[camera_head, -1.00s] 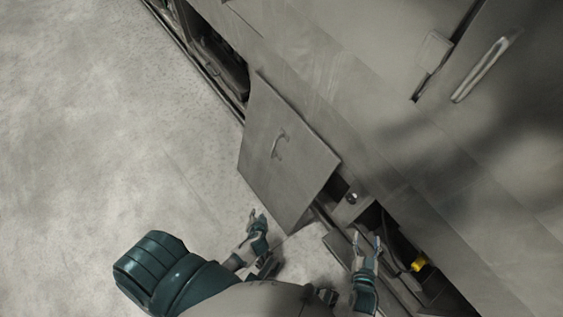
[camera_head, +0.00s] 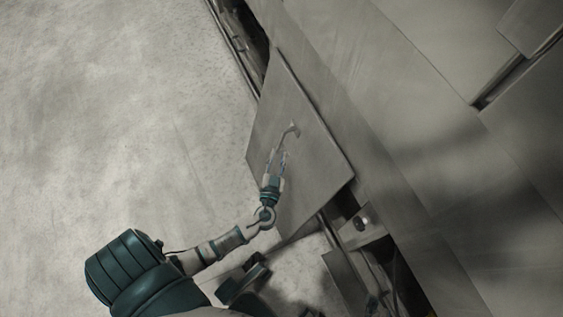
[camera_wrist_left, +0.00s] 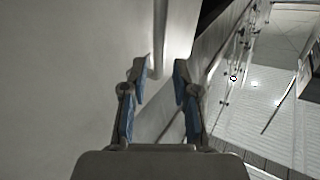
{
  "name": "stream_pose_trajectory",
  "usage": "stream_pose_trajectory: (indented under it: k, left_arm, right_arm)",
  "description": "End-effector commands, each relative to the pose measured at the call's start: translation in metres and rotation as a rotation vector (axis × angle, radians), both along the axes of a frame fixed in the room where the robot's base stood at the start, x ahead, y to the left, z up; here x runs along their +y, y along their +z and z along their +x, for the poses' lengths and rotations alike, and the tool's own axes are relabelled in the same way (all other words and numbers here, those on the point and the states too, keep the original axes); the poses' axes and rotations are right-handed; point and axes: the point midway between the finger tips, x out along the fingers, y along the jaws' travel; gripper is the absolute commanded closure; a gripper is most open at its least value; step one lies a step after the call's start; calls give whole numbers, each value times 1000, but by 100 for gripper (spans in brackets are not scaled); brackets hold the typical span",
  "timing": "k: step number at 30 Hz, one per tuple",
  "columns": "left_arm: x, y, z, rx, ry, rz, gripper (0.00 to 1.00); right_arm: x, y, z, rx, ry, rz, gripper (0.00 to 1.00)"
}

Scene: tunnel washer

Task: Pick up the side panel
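The side panel (camera_head: 315,165) is a flat grey square plate leaning against the base of the washer. Its bar handle (camera_head: 291,131) is near the middle of its face. My left gripper (camera_head: 276,160) is in front of the panel, just below the handle. In the left wrist view the left gripper (camera_wrist_left: 160,72) is open, with blue pads on its two fingers. There the handle (camera_wrist_left: 159,40) comes down from the top edge and its lower part shows between the fingertips; I see no grip on it. My right gripper is out of view.
The washer's grey wall (camera_head: 400,130) runs diagonally along the right. An open bay (camera_head: 362,223) with parts inside lies below the panel's right corner. The concrete floor (camera_head: 120,110) at the left is clear.

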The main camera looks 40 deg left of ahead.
Motion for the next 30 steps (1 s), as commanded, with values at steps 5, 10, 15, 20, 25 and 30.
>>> stream_pose_trajectory:
  k: [5, 10, 15, 20, 25, 30]
  left_arm:
    - [12, -3, 15, 1, -1, -4, 71]
    - [24, -9, 30, 3, 0, -5, 71]
    - [36, -11, 52, 3, 1, -3, 71]
    - [40, -9, 60, 2, 0, -3, 71]
    - [39, -8, 60, 2, 0, -3, 71]
    - [40, -10, 60, 2, -1, -5, 100]
  right_arm:
    - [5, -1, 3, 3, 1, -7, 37]
    - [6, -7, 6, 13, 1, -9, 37]
    - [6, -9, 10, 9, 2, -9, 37]
    - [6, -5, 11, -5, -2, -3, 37]
    - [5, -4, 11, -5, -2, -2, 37]
    - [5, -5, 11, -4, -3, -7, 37]
